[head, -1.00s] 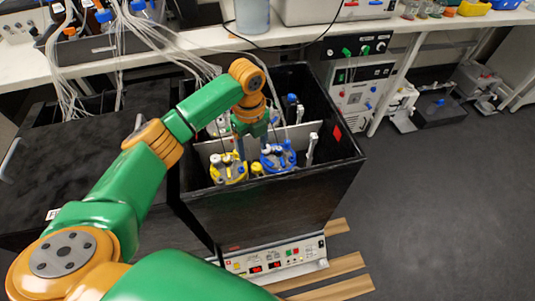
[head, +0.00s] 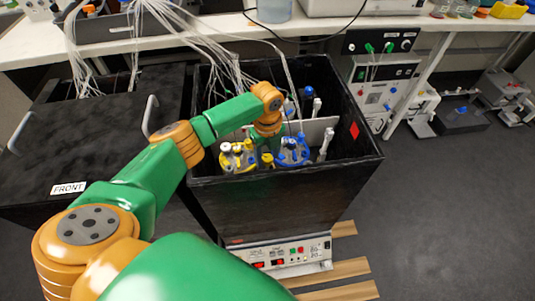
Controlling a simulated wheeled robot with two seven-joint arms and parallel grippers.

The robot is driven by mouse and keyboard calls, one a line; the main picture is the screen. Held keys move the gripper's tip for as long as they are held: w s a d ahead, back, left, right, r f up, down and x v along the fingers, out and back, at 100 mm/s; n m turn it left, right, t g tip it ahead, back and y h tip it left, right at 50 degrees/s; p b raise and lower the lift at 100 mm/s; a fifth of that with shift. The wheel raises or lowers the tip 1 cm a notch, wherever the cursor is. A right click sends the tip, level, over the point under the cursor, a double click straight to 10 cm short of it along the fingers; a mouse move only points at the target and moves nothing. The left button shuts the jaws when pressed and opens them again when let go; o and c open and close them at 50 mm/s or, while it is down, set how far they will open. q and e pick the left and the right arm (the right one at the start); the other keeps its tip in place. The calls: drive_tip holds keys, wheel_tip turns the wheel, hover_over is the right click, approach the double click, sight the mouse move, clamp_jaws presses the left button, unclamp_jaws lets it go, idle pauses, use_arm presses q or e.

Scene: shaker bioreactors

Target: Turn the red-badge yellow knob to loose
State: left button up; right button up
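An open black shaker box (head: 290,195) carries a red badge (head: 354,131) on the inside of its right wall. Inside stand a yellow-topped vessel (head: 228,161) and a blue-topped vessel (head: 293,152). A small yellow part (head: 267,159), which may be the yellow knob, shows between them at the front. My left gripper (head: 262,148) points down into the box between the two vessels, just behind this yellow part. Its fingertips are small and partly hidden, so I cannot tell whether it is open or touches anything. My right gripper is out of view.
A closed black box marked FRONT (head: 69,188) stands to the left. White tubes (head: 215,60) hang into the open box. A light divider (head: 318,128) and upright rods stand close behind and beside the vessels. A control panel (head: 285,253) sits below.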

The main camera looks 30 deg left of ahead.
use_arm(q)
clamp_jaws()
